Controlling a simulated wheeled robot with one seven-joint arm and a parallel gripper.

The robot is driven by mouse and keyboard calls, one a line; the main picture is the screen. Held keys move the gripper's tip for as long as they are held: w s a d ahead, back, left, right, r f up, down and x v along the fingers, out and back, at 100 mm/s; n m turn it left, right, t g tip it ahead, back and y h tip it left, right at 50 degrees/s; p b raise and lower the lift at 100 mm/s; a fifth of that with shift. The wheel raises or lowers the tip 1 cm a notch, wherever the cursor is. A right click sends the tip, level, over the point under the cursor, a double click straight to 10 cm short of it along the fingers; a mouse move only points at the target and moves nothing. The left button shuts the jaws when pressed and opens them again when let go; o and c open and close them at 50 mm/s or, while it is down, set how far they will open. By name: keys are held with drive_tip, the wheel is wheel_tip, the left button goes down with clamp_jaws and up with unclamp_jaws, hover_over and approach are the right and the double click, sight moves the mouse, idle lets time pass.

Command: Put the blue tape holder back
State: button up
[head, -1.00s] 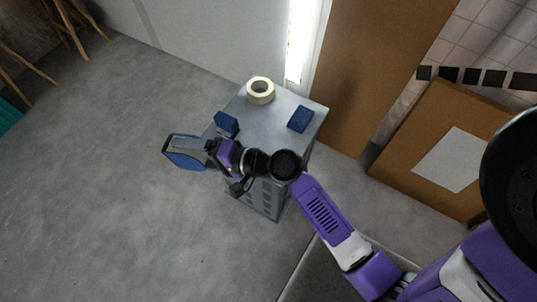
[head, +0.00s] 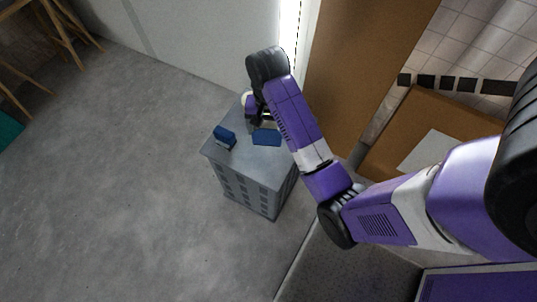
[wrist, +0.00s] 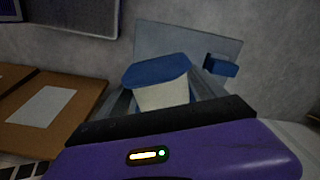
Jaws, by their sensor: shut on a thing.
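My gripper (head: 264,118) is over the far part of the grey cabinet (head: 220,156). It is shut on the blue tape holder (head: 266,137), whose blue face shows just below the gripper in the head view. In the wrist view the holder (wrist: 158,72) has a blue top and a cream body and sits between the fingers. I cannot tell whether it touches the cabinet top. A separate dark blue block (head: 224,137) stands on the cabinet to the left; it also shows in the wrist view (wrist: 220,66).
A cream tape roll (head: 245,99) is mostly hidden behind my gripper. My arm covers the cabinet's right side. A brown panel (head: 360,70) stands behind on the right, and a brown board with a pale sheet (head: 425,153) leans nearby.

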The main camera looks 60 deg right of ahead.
sight(269, 140)
wheel_tip(269, 140, down, 6)
drive_tip(key=b, duration=0.6)
drive_tip(key=shift+s+f, duration=0.1)
drive_tip(key=shift+f, duration=6.8)
drive_tip(key=o, duration=1.6)
drive_tip(key=shift+c, duration=0.2)
drive_tip(key=shift+r, duration=0.1)
